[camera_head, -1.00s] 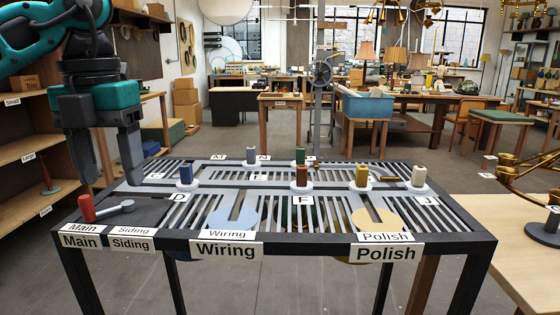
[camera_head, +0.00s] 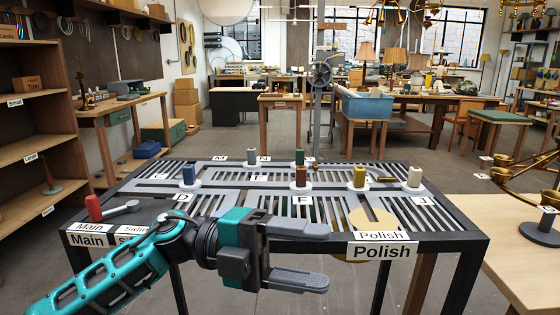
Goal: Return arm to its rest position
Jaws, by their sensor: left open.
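My left arm comes in from the lower left, and my left gripper (camera_head: 300,254) points right in front of the table's front edge. Its two grey fingers are apart, with nothing between them. The gripper and wrist hide the Wiring label and part of the Siding label. The dark slatted table (camera_head: 462,232) carries several coloured pegs on round white bases: blue (camera_head: 188,175), brown (camera_head: 300,177), yellow (camera_head: 359,177), cream (camera_head: 414,178) and green (camera_head: 299,157). A red-handled lever (camera_head: 94,208) stands at the table's left front corner. My right gripper is out of view.
A wooden table (camera_head: 510,215) with a brass lamp piece (camera_head: 535,180) stands on the right. Wooden shelves (camera_head: 35,150) stand on the left. A blue bin (camera_head: 362,104) rests on a stand further back.

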